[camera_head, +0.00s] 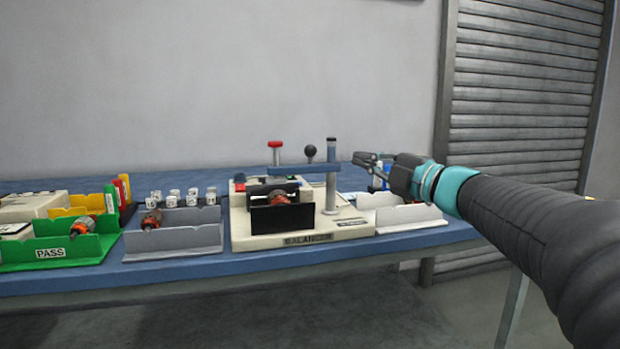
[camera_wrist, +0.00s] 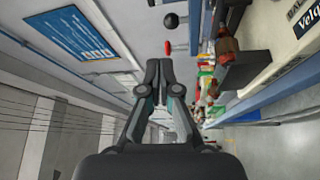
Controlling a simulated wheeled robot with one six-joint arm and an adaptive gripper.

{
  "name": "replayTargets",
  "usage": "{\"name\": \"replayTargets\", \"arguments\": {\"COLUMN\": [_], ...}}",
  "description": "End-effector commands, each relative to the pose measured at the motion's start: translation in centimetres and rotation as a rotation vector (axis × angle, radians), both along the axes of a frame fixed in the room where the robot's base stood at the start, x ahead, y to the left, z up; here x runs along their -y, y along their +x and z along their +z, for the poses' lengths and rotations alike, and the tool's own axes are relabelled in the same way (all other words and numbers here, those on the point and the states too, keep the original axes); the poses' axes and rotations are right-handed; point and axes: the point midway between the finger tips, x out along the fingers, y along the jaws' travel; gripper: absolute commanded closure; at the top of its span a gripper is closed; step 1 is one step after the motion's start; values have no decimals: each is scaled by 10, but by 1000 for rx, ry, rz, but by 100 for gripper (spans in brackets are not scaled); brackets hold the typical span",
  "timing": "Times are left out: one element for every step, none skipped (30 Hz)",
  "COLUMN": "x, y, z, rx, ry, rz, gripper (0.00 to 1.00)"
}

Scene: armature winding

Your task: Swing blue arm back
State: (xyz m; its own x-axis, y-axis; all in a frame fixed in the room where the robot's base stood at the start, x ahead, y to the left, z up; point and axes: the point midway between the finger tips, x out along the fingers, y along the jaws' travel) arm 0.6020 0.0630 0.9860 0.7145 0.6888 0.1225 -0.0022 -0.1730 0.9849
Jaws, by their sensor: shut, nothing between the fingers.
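The blue arm (camera_head: 296,170) lies level over the BALANCER machine (camera_head: 300,240), reaching left from a grey post (camera_head: 331,190). A red-topped knob (camera_head: 275,146) stands on its left end. A black ball knob (camera_head: 310,151) shows between that knob and the post. An armature (camera_head: 278,197) sits in the black cradle beneath the arm. My gripper (camera_head: 362,161) is shut and empty, just right of the post and apart from the blue arm. In the wrist view its fingers (camera_wrist: 159,66) are together, with the red knob (camera_wrist: 167,47) and black ball (camera_wrist: 171,20) beyond them.
A white tray (camera_head: 410,216) stands right of the machine, below my gripper. Left are a grey tray (camera_head: 180,238) with an armature, several small jars, and a green PASS tray (camera_head: 85,250). Space above the trays is clear. A blue poster (camera_wrist: 72,33) shows in the wrist view.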

Motion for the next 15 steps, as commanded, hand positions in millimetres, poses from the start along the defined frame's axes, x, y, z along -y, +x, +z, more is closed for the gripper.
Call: {"name": "replayTargets", "arguments": {"x": [-4,-7,-10,-12,-13,-14,-15,-16,-16,-17,-17,-17,-17,-17,-17], "y": [1,-1,-3,-5,-7,-8,-10,-11,-12,-13,-13,-13,-14,-14,-14], "z": [-10,-14,-20,-23,-26,-30,-32,-34,-35,-36,-37,-37,-37,-37,-37], "rx": [9,13,17,20,22,22,22,23,23,23,23,22,22,22,23], "ry": [-43,-67,-94,-111,-126,-142,-152,-161,-168,-171,-174,-176,-176,-176,-175], "rz": [66,104,150,179,205,233,251,265,278,285,290,292,293,293,292], "gripper": [100,100,100,100,100,100,100,100,100,100,100,100,100,100,100]}}
